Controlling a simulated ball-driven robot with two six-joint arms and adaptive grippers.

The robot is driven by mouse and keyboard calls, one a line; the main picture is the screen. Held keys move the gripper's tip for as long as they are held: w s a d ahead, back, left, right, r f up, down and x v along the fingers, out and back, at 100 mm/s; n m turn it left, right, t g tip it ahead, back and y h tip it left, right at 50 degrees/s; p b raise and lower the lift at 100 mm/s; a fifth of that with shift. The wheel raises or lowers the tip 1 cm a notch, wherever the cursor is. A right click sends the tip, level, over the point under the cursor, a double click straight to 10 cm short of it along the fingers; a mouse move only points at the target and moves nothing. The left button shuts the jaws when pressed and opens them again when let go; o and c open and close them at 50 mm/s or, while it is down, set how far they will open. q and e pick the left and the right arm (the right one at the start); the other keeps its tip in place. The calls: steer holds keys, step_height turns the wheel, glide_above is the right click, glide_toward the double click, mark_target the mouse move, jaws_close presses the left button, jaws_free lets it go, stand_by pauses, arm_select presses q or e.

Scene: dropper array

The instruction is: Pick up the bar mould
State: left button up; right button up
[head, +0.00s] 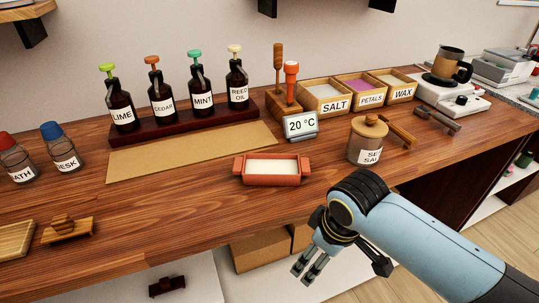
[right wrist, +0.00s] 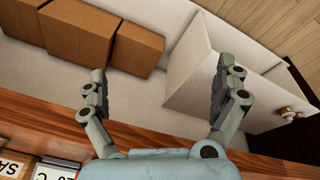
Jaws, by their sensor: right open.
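The bar mould (head: 272,180), a terracotta-red tray with a lug at each end and a pale filling, sits flat on the wooden table near its front edge in the head view. My right gripper (head: 306,270) is open and empty, out beyond the table's front edge, below and a little right of the mould in the picture. The right wrist view shows its two fingers (right wrist: 160,78) spread apart over the low shelf, with nothing between them. The mould does not show in that view. My left gripper is not in view.
A jar (head: 365,142) stands right of the mould, and a 20 °C display (head: 300,126) stands behind it. A tan mat (head: 150,158) and dropper bottles (head: 161,98) are behind to the left. Cardboard boxes (head: 262,250) sit under the table.

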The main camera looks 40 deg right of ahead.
steer(key=w+r+n+p, duration=0.3)
steer(key=w+r, duration=0.2)
steer(key=r, duration=0.8)
steer(key=n+g+y, duration=0.2)
steer(key=n, duration=0.3)
glide_toward(271, 165)
step_height(271, 165, up, 3)
steer(key=s+a, duration=0.3)
steer(key=f, duration=0.5)
steer(key=shift+w, duration=0.2)
steer(key=f, duration=0.5)
steer(key=shift+w+f, duration=0.15)
steer(key=shift+w, duration=0.1)
steer(key=c, duration=1.5)
